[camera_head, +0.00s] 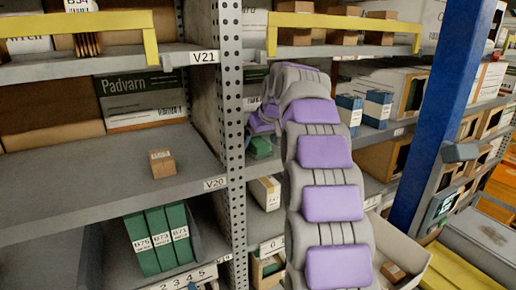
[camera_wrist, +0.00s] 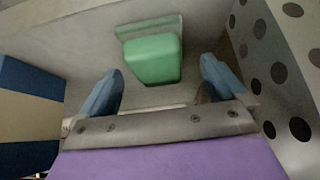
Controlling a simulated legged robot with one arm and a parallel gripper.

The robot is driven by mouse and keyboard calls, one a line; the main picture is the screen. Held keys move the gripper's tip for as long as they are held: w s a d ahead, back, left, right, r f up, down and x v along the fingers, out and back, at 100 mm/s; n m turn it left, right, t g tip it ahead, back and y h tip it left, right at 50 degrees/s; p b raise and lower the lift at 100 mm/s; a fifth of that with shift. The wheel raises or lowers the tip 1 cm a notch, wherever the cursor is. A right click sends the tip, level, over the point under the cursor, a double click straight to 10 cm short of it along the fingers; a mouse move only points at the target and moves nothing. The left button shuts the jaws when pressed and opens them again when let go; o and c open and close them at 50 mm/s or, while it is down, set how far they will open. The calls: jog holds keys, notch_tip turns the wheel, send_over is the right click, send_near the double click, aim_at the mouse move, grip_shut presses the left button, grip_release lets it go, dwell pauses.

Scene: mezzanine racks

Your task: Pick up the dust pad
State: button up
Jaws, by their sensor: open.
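A green block with a paler green strip behind it, which looks like the dust pad (camera_wrist: 152,60), lies on a grey shelf in the wrist view. In the head view the green pad (camera_head: 260,148) shows small behind the perforated post, partly hidden by my arm. My gripper (camera_wrist: 161,72) is open, with its two blue fingers apart on either side of the pad's near end. The pad is ahead of the fingers, and nothing is held. In the head view my gripper's purple body (camera_head: 262,121) shows, but its fingers are not clear.
The perforated upright post (camera_head: 232,140) stands close left of my gripper; a perforated wall (camera_wrist: 280,70) is at right in the wrist view. Blue boxes (camera_head: 363,108) stand right of my arm. A small carton (camera_head: 162,163) and green binders (camera_head: 160,240) are on the left shelves.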

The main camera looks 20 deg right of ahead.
jog(key=x, duration=0.2)
jog(key=shift+w+f, duration=0.2)
jog(key=shift+s+d, duration=0.1)
jog(key=shift+d, duration=0.15)
jog(key=shift+c, duration=0.2)
jog(key=shift+d, duration=0.1)
jog(key=c, duration=0.3)
jog(key=shift+a, duration=0.25)
jog(key=c, duration=0.6)
jog(key=shift+c, duration=1.1)
jog(key=shift+d+r, duration=0.1)
jog(key=shift+r, duration=0.05)
jog(key=shift+r, duration=1.65)
jog(key=s+r+b, duration=0.1)
jog(key=s, duration=1.5)
jog(key=shift+r, duration=0.2)
